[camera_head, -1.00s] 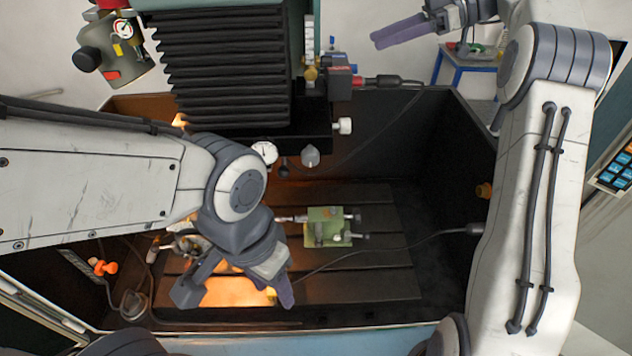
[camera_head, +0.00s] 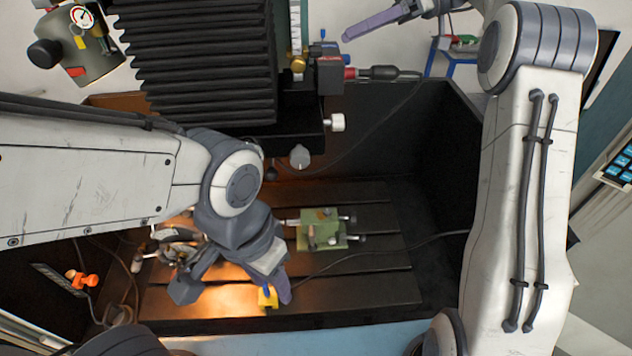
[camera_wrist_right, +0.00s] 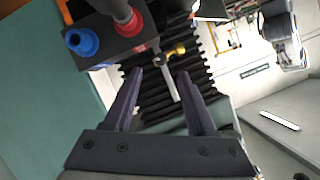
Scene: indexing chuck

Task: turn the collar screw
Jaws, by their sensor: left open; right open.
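My left gripper (camera_head: 236,289) is open, pointing down over the lit left part of the slotted machine table (camera_head: 350,290), with nothing seen between its fingers. A round metal chuck-like part (camera_head: 172,254) sits left of it, partly hidden by my left arm. A green fixture (camera_head: 321,229) with small screw knobs stands on the table to the right of the gripper. My right gripper is raised at the top right, partly cut off; in the right wrist view it (camera_wrist_right: 160,88) is open and empty, facing black bellows. I cannot make out the collar screw for certain.
Black bellows (camera_head: 205,60) and a machine head hang over the table's back. An orange fitting (camera_head: 82,280) is at the left wall. A cable crosses the table's right; the front right is clear.

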